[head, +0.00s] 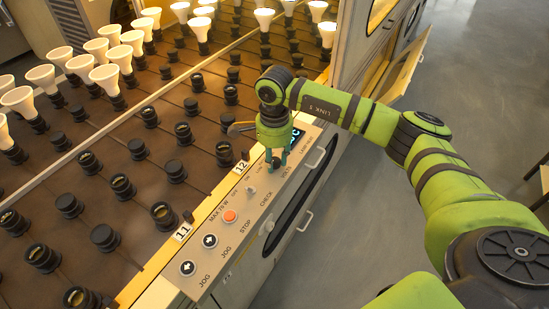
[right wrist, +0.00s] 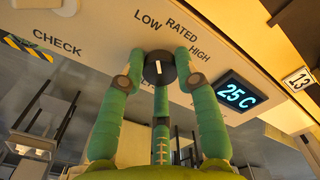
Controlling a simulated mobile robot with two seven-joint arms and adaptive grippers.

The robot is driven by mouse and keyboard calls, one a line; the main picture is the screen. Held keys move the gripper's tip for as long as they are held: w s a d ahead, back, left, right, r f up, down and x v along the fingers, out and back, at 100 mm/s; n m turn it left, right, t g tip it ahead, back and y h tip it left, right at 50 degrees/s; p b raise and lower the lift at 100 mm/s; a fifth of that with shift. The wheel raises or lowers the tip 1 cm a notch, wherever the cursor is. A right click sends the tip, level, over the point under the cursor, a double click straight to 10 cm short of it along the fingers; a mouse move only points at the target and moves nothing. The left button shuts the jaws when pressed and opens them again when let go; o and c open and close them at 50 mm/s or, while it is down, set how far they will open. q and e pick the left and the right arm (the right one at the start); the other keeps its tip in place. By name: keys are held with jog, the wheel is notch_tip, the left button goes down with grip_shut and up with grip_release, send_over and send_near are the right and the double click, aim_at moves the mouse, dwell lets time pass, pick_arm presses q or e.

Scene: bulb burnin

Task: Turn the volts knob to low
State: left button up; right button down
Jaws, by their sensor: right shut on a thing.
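The volts knob (right wrist: 158,67) is a small round black dial with a white pointer line, on a pale panel. In the right wrist view the labels LOW (right wrist: 147,20), RATED (right wrist: 183,27) and HIGH (right wrist: 200,52) arc above it. The pointer line stands nearly upright in that view, toward the LOW side. My right gripper (right wrist: 160,70) is shut on the knob, with fingers at its left and right sides and a third below. In the head view my right gripper (head: 276,160) reaches down onto the panel and mostly hides the knob. My left gripper is out of view.
The control panel (head: 222,240) also carries a red stop button (head: 230,216), black jog buttons (head: 209,240) and a check switch (head: 251,190). A display (right wrist: 237,95) reads 25 C. Behind lies a rack (head: 140,190) of sockets and bulbs. Open floor (head: 470,90) lies right.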

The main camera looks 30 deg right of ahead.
aim_at(275, 161)
jog(key=c, duration=0.9)
grip_release()
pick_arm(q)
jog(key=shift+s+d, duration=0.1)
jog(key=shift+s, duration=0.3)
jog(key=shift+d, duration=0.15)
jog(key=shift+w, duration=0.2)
pick_arm(e)
notch_tip(275, 161, up, 12)
